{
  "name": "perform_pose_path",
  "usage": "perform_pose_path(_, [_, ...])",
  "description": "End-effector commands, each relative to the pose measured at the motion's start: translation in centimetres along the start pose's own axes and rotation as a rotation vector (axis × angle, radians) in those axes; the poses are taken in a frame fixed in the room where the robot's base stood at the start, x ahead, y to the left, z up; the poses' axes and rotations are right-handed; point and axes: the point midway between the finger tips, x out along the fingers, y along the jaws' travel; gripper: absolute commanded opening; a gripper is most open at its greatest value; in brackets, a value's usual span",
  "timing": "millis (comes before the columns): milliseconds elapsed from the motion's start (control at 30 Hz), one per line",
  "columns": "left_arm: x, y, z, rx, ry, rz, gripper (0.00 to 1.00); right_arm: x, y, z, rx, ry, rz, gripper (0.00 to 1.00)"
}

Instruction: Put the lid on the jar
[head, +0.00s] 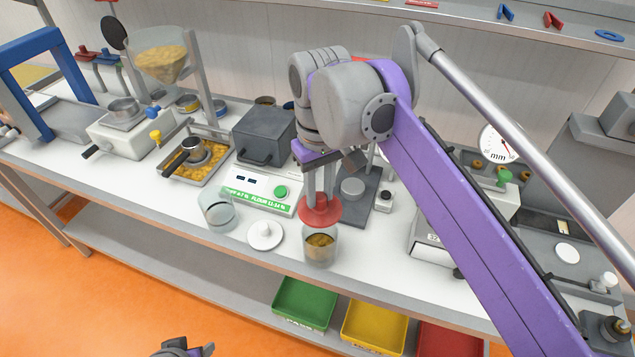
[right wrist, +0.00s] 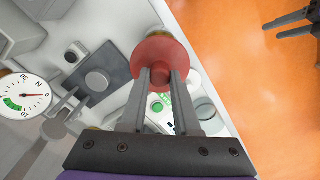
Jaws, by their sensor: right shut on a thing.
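The jar (head: 320,250) is clear glass with brown-yellow contents and stands upright near the bench's front edge. The red round lid (head: 320,214) is over the jar's mouth, roughly level; I cannot tell whether it touches the rim. My right gripper (head: 319,197) points down and is shut on the lid's knob. In the right wrist view the fingers (right wrist: 160,78) pinch the knob of the red lid (right wrist: 158,50), which hides most of the jar. My left gripper (head: 187,347) is low at the bottom edge, away from the bench, its dark fingers apart and empty.
A glass beaker (head: 217,212) and a white disc with a knob (head: 265,236) stand left of the jar. A scale (head: 258,190) is behind them. A grey stand (head: 358,200) is behind right. Green, yellow and red trays (head: 374,327) sit below the bench.

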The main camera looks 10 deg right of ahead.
Motion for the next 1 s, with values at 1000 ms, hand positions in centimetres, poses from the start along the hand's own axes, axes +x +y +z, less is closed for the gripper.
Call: perform_pose_path(1000, [3.7,0.0,2.7,0.000,-0.016,0.000,0.57,5.8,0.0,0.0,0.000,0.000,0.000,0.00])
